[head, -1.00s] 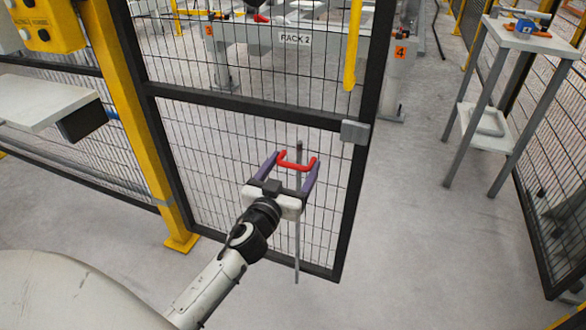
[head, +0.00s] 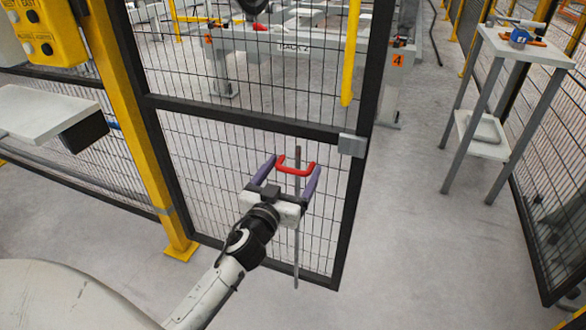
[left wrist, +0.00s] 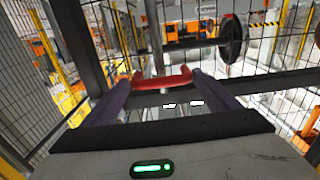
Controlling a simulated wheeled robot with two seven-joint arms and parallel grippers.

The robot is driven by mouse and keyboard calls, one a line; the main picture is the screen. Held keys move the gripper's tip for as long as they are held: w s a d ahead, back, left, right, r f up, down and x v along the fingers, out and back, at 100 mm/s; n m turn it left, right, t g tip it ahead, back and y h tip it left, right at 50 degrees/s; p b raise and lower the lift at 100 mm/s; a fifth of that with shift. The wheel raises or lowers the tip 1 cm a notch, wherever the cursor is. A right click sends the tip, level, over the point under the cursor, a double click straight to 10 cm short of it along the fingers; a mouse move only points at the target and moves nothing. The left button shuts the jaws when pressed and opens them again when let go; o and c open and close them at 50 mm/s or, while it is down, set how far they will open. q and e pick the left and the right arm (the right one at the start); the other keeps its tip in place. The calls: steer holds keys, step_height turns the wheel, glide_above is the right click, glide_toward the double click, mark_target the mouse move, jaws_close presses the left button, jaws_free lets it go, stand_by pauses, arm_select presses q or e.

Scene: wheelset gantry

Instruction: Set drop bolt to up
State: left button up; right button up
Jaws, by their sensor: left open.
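The drop bolt is a thin grey vertical rod (head: 296,245) on the mesh gate, with a red U-shaped handle (head: 296,170) near its top. Its lower end reaches below the gate's bottom bar. My left gripper (head: 296,168) is open, its two purple fingers on either side of the red handle. In the left wrist view the red handle (left wrist: 162,78) lies across the gap near the fingertips; I cannot tell whether the fingers touch it. My right gripper is not in view.
The black-framed mesh gate (head: 250,122) has a grey latch block (head: 352,145) at its right edge. A yellow post (head: 135,130) stands left. A grey stand (head: 500,45) is at right. The floor between gate and stand is clear.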

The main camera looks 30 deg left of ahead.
arm_select(q)
steer(key=v, duration=0.9)
steer(key=shift+s+d, duration=0.15)
steer(key=shift+s, duration=0.2)
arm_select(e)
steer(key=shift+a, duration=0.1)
arm_select(q)
steer(key=s+d+f+m+g+h+p, duration=0.2)
steer(key=s+d+f+g+h+p, duration=0.1)
steer(key=s+d, duration=0.5)
steer(key=s+d+f+m+g+h+p, duration=0.2)
steer(key=s+d+f+g+h+p, duration=0.1)
steer(key=s+d+f+g+p, duration=0.3)
steer(key=s+d+f+p, duration=0.1)
steer(key=s+d+f, duration=0.1)
steer(key=s+f, duration=0.1)
steer(key=shift+s+d+f+m+h+p, duration=0.3)
steer(key=shift+s+d+f+m, duration=0.1)
steer(key=shift+f, duration=0.15)
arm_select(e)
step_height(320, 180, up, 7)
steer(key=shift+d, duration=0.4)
arm_select(q)
steer(key=shift+a, duration=0.1)
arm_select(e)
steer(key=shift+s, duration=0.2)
